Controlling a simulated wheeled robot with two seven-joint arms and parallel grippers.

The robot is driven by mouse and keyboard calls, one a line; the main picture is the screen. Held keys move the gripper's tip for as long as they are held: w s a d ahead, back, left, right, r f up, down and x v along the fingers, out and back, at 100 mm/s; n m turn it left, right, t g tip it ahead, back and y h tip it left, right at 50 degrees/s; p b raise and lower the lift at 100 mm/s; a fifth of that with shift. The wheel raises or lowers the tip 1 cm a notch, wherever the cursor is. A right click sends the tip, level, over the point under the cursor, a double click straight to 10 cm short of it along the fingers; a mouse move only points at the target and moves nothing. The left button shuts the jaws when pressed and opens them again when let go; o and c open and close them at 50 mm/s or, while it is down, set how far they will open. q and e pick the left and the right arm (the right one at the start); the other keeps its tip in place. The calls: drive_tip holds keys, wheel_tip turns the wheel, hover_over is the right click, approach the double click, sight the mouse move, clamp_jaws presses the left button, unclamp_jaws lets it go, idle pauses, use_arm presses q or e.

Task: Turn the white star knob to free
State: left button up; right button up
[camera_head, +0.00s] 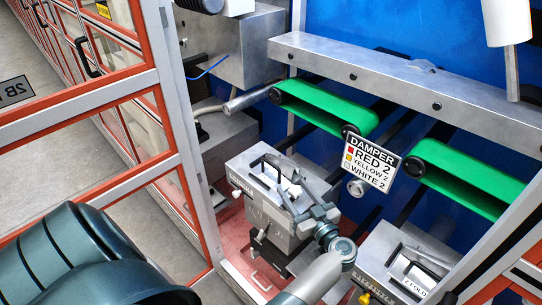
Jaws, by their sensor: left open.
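A small white knob-like part (294,191) shows on top of the grey metal box (243,172); I cannot make out its star shape or its setting. My left gripper (286,190) is open over this box, its dark fingers around or just above the white part, and I cannot tell whether they touch it. The gripper hides part of the box's top. A second small white part (236,194) sits on the box's left side. My right gripper is not in view.
A sign (371,162) reads "DAMPER RED 2 YELLOW 2 WHITE 2". Green belt-like parts (322,107) lie under a grey beam (400,75). Another grey box (405,262) stands at lower right. Orange-framed glass panels (190,160) stand close on the left.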

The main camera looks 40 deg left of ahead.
use_arm(q)
drive_tip(key=shift+m+t, duration=0.3)
drive_tip(key=shift+t, duration=0.1)
